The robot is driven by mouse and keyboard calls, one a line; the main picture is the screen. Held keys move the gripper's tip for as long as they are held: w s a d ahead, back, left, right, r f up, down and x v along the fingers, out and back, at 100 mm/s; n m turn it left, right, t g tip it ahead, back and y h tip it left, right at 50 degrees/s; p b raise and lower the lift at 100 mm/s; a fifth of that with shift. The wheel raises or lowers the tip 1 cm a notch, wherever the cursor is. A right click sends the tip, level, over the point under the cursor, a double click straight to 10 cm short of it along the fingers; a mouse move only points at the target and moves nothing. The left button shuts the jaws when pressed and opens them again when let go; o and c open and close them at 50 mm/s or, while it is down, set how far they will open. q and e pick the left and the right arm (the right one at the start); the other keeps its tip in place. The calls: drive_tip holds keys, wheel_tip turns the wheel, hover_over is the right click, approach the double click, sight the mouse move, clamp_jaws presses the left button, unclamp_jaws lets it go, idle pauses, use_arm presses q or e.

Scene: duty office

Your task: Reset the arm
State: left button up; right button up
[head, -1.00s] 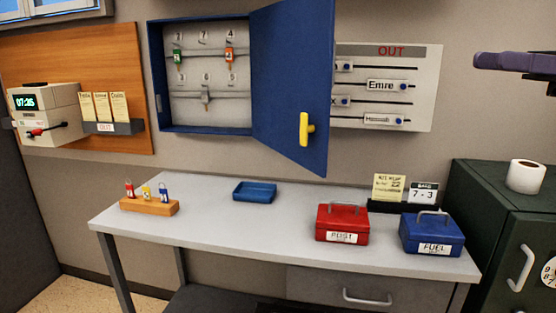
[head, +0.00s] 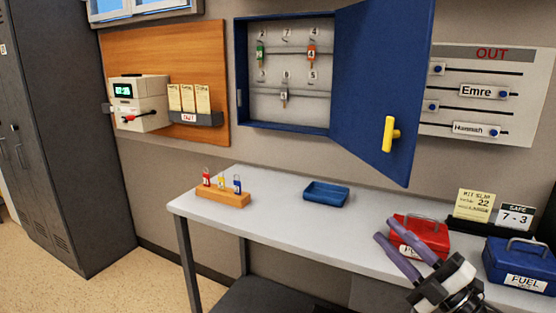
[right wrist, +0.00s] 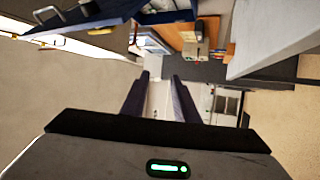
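My right gripper (head: 397,231) is at the lower right of the head view, in front of the desk and overlapping the red POST box (head: 433,239). Its two purple fingers are apart with nothing between them. They also show in the right wrist view (right wrist: 160,82), parted and empty. I cannot tell how far the fingers are from the red box. My left gripper is in neither view.
The blue key cabinet's door (head: 380,80) stands open above. Dark lockers (head: 62,130) stand left; floor there is clear.

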drive_tip(key=s+a+f+m+g+h, duration=0.1)
drive_tip(key=s+f+m+h, duration=0.3)
drive_tip(key=f, duration=0.4)
drive_tip(key=s+a+f+m+h, duration=0.1)
drive_tip(key=s+f+m+h, duration=0.1)
drive_tip(key=s+f+m, duration=0.45)
drive_tip(key=s+a+f+m+g+h, duration=0.1)
drive_tip(key=a+f+m+h, duration=0.2)
drive_tip(key=f, duration=0.7)
drive_tip(key=s+a+f+m+g+h, duration=0.1)
drive_tip(key=s+f+m+g, duration=0.2)
drive_tip(key=s+f, duration=0.4)
drive_tip(key=s+a+f+m+g+h, duration=0.1)
drive_tip(key=s+f+m+g, duration=0.3)
drive_tip(key=s, duration=0.9)
wheel_tip(320, 180, down, 3)
drive_tip(key=shift+s+a+r+m, duration=0.1)
drive_tip(key=shift+s+a+m, duration=0.05)
drive_tip(key=shift+s+m, duration=0.25)
